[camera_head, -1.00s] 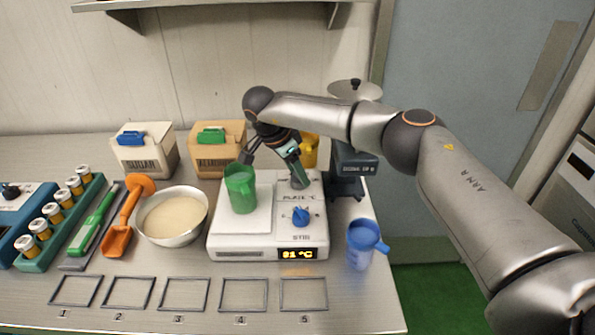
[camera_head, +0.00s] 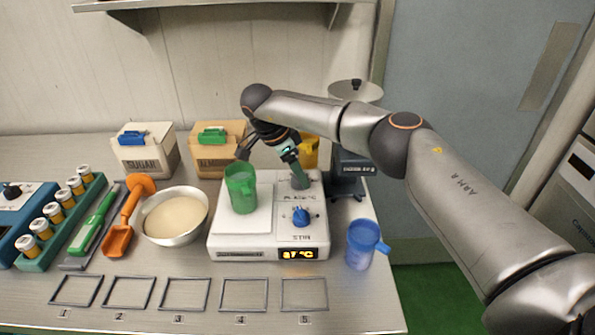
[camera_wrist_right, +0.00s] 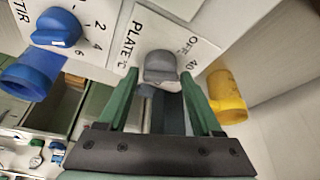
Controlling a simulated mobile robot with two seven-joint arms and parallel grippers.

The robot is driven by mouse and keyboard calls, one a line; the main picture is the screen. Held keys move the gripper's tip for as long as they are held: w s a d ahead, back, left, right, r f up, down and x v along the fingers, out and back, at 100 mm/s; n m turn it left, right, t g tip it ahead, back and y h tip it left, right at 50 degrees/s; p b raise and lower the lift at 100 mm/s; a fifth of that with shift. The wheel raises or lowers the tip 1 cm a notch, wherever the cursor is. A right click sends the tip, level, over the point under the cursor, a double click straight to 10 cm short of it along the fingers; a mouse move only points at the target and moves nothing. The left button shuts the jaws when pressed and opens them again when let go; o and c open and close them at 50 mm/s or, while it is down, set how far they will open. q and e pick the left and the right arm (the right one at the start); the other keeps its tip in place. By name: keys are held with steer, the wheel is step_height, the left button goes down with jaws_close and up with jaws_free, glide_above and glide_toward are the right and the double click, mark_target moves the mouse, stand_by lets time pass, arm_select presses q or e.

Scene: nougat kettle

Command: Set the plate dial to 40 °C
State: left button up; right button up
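The plate dial (camera_wrist_right: 161,68) is a grey knob beside the printed words PLATE °C in the right wrist view, with OFF and 40 marked close by. My right gripper (camera_wrist_right: 160,75) has its green fingers on either side of this knob and looks shut on it. In the head view, the right gripper (camera_head: 299,183) comes down onto the rear right of the white hotplate (camera_head: 225,243) and mostly covers the dial. The amber display (camera_head: 298,254) on its front seems to read 37 °C, though the first digit is unclear. My left gripper is out of view.
A green jug (camera_head: 241,188) stands on the plate, left of my gripper. The blue stir knob (camera_head: 301,216) is in front of the dial. A blue jug (camera_head: 361,245) stands right of the hotplate, and a yellow jug (camera_head: 309,152) behind. A bowl (camera_head: 173,236) is left.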

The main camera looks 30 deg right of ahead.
steer(key=shift+o, duration=1)
steer(key=shift+r, duration=0.1)
steer(key=v, duration=1.2)
steer(key=shift+r+b, duration=0.2)
steer(key=shift+b, duration=0.2)
